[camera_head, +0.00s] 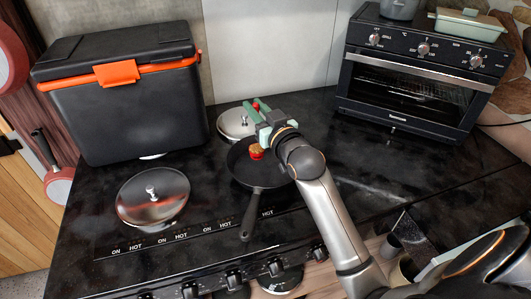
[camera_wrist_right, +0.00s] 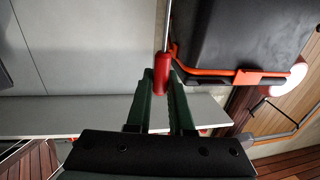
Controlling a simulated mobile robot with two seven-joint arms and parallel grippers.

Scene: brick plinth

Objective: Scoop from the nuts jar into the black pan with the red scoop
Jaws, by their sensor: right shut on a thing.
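My right gripper (camera_head: 252,106), with green fingers, is above the back edge of the black pan (camera_head: 244,181). It is shut on the red handle of the scoop (camera_wrist_right: 162,78); a thin metal shaft runs out of the top of the right wrist view. In the head view only a bit of red (camera_head: 256,104) shows at the fingertips, and the scoop's bowl cannot be made out. A small red round thing with a yellow-brown top (camera_head: 256,151) shows over the pan; I cannot tell whether it is the nuts jar. My left gripper is not in view.
A metal lid (camera_head: 152,194) lies at the left of the black stove top, and another lid (camera_head: 236,123) is behind the pan. A black cooler with an orange latch (camera_head: 117,73) stands at back left. A toaster oven (camera_head: 412,82) stands at back right. The stove right of the pan is clear.

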